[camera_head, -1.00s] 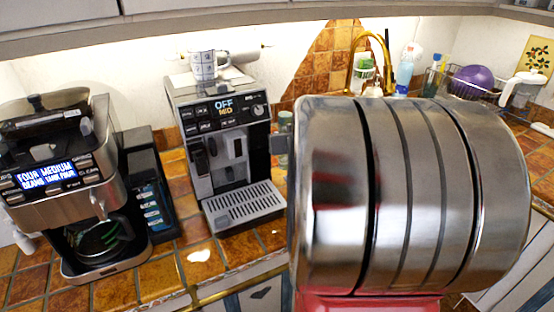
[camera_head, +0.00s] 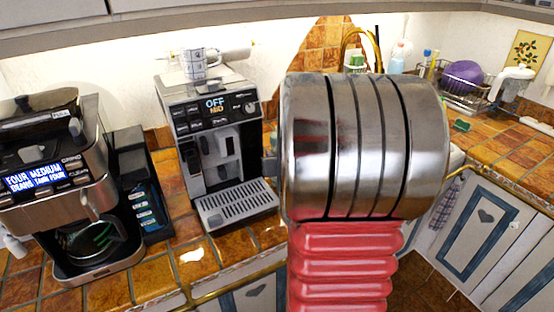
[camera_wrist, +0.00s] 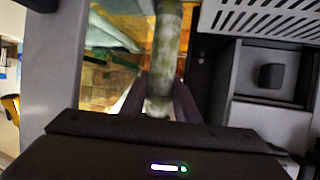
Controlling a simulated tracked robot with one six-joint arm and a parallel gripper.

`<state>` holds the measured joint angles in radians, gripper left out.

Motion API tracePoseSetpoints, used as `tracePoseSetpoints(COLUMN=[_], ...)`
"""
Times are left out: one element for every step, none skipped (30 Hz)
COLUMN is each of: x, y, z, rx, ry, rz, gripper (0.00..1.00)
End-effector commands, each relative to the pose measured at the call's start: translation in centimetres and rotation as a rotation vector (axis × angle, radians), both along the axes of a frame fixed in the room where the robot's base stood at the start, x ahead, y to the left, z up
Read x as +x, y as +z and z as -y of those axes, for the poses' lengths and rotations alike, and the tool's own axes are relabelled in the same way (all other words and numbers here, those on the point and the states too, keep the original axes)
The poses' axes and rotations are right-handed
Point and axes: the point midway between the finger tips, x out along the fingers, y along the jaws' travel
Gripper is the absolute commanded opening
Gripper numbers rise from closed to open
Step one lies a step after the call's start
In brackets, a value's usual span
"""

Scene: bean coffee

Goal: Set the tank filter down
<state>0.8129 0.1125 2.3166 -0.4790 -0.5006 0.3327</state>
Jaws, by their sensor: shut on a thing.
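In the wrist view my gripper (camera_wrist: 160,104) is shut on a pale, green-mottled cylinder, which I take to be the tank filter (camera_wrist: 166,50). The filter runs from the top edge of the picture down between the two dark fingers. Orange counter tiles show beyond it, and the grey body of a coffee machine is close on its right. Whether the filter touches anything at its far end cannot be told. In the head view the filter is hidden, and my large metal arm link covers the middle.
An espresso machine (camera_head: 212,140) with a slotted drip tray (camera_head: 238,204) and a cup (camera_head: 198,64) on top stands left of my arm. A second coffee maker (camera_head: 55,190) and a dark box (camera_head: 142,185) are further left. A dish rack (camera_head: 440,72) is back right.

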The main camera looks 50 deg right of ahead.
Motion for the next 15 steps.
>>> tracePoseSetpoints(x=[0.02,0.00,-0.01,0.01,0.01,0.01,0.00,0.00,0.01,0.00,0.00,0.00,0.00,0.00,0.00], y=[-0.76,-1.06,-1.32,-1.45,-1.52,-1.58,-1.59,-1.57,-1.56,-1.55,-1.55,-1.55,-1.58,-1.63,-1.74], z=[-0.01,0.00,0.01,0.02,0.02,0.03,0.03,0.03,0.03,0.02,0.02,0.02,0.02,0.02,0.02], rx=[0.002,0.002,0.001,-0.001,-0.001,-0.001,-0.001,-0.001,-0.001,-0.001,-0.001,-0.001,-0.001,-0.001,-0.001], ry=[0.001,0.000,0.000,0.000,0.000,-0.001,-0.001,-0.001,-0.001,-0.001,-0.001,-0.001,-0.001,-0.001,-0.001], rz=[-0.001,-0.001,0.000,0.001,0.001,0.001,0.001,0.001,0.001,0.001,0.001,0.001,0.001,0.001,0.001], gripper=[0.02,0.02,0.02,0.02,0.02,0.02,0.02,0.02,0.02,0.02,0.02,0.02,0.02,0.02,0.02])
